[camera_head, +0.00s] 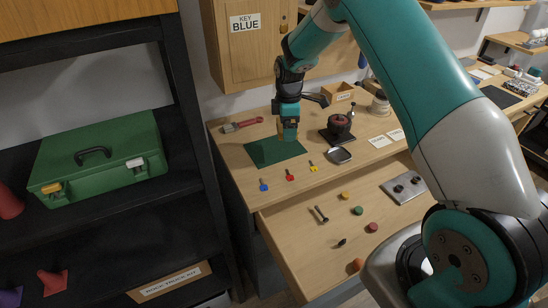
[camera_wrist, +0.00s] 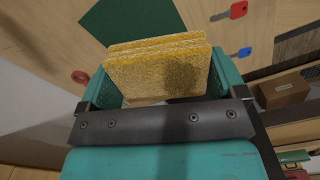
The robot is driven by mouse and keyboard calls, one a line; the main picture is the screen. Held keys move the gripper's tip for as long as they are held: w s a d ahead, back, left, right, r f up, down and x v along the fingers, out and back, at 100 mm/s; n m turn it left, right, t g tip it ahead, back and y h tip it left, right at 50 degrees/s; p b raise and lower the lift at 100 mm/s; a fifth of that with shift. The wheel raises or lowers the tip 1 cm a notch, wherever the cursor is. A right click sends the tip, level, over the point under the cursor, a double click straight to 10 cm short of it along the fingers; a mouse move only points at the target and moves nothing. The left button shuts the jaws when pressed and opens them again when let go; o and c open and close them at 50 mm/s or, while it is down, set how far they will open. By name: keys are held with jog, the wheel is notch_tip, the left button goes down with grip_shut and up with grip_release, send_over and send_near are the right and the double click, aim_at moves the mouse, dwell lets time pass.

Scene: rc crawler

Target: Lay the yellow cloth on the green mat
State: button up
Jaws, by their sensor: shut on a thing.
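The yellow cloth (camera_wrist: 157,74) is a folded, speckled pad that sits between the teal fingers of my gripper (camera_wrist: 163,80) in the wrist view. My gripper (camera_head: 288,133) is shut on it. In the head view only a small tan-yellow edge of the cloth (camera_head: 280,127) shows beside the fingers. The green mat (camera_head: 272,153) lies flat on the wooden worktop, and my gripper is over its back right part. In the wrist view the mat (camera_wrist: 128,22) shows partly behind the cloth. I cannot tell the exact gap between cloth and mat.
A red-handled brush (camera_head: 242,124) lies behind the mat. Blue (camera_head: 263,185), red (camera_head: 290,175) and yellow (camera_head: 313,166) keys lie in front. A dark round item on a black base (camera_head: 338,128) stands to the right. An open drawer (camera_head: 300,245) holds small parts.

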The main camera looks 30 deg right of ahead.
aim_at(287, 144)
jog(key=w+d+n, duration=0.1)
jog(key=n, duration=0.1)
jog(key=w+d+r+n+b, duration=0.1)
jog(key=w+n, duration=0.1)
jog(key=shift+w+r, duration=0.1)
jog(key=shift+w, duration=0.15)
jog(key=shift+d+f, duration=0.1)
jog(key=shift+f, duration=0.1)
notch_tip(287, 144, down, 8)
jog(key=p, duration=0.2)
jog(key=shift+w+f+p, duration=0.1)
jog(key=shift+f+p, duration=0.15)
jog(key=shift+p, duration=0.05)
jog(key=shift+f, duration=0.35)
jog(key=shift+f, duration=0.15)
jog(key=o, duration=0.6)
